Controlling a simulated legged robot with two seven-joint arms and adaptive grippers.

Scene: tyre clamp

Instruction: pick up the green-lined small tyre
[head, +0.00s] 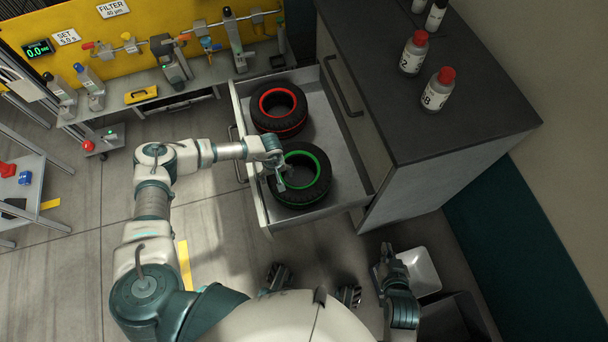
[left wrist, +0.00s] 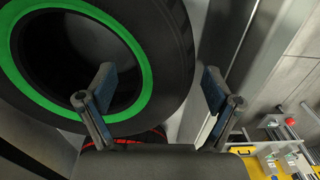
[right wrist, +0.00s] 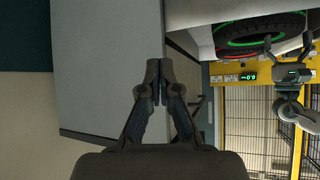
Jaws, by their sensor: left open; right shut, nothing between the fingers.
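The green-lined small tyre (head: 324,178) lies flat in the near end of the open drawer (head: 359,132). A red-lined tyre (head: 294,126) lies behind it. My left gripper (head: 277,180) is open at the green-lined tyre's left side. In the left wrist view the left gripper (left wrist: 158,90) has one finger over the green ring and opening of the tyre (left wrist: 178,45), the other outside its rim by the drawer wall. I cannot tell whether they touch. My right gripper (head: 382,262) is low beside the cabinet, shut and empty in the right wrist view (right wrist: 157,82).
The grey cabinet (head: 430,115) stands right of the drawer, with several red-capped bottles on top. A white bin (head: 422,272) is on the floor near my right gripper. A workbench (head: 190,92) with a yellow panel stands behind.

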